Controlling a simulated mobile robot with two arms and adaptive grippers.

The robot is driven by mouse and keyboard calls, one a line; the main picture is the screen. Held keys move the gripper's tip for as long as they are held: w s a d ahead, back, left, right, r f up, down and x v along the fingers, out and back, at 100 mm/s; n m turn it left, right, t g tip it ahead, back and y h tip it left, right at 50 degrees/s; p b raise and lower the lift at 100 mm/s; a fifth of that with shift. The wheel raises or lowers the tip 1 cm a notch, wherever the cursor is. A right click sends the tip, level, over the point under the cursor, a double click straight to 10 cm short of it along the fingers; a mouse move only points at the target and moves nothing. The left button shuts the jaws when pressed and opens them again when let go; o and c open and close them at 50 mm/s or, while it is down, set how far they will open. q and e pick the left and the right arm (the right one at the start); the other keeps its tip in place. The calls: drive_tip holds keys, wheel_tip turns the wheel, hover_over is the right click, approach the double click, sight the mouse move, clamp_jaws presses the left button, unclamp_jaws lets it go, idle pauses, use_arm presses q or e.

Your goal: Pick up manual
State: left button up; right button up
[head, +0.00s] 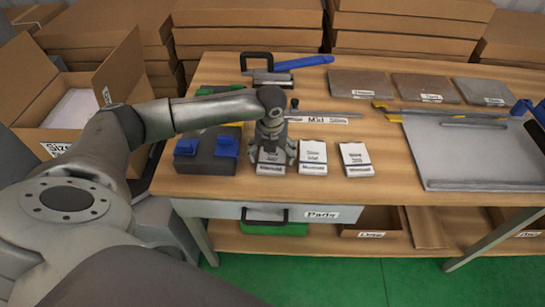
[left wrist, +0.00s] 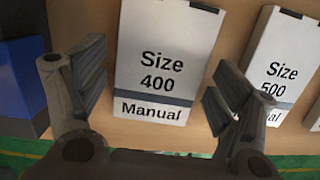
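Three white manuals lie in a row on the wooden table in the head view: the left one (head: 271,168), the middle one (head: 313,157) and the right one (head: 356,159). My left gripper (head: 276,152) is over the left manual, pointing down, and hides part of it. In the left wrist view, the manual labelled "Size 400 Manual" (left wrist: 165,55) lies between the open fingers of my left gripper (left wrist: 158,95). The fingers look apart from it. The "Size 500" manual (left wrist: 280,60) is just right of the right finger. My right gripper is not in view.
A dark box with blue clips (head: 206,150) stands just left of the manuals. A "Mid Size" strip (head: 325,118) lies behind them. A grey metal tray (head: 465,150) is at the right. A "Pads" drawer (head: 300,213) is below the table's front edge.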

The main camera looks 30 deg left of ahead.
use_arm(q)
drive_tip(key=c, duration=0.7)
drive_tip(key=shift+o, duration=0.2)
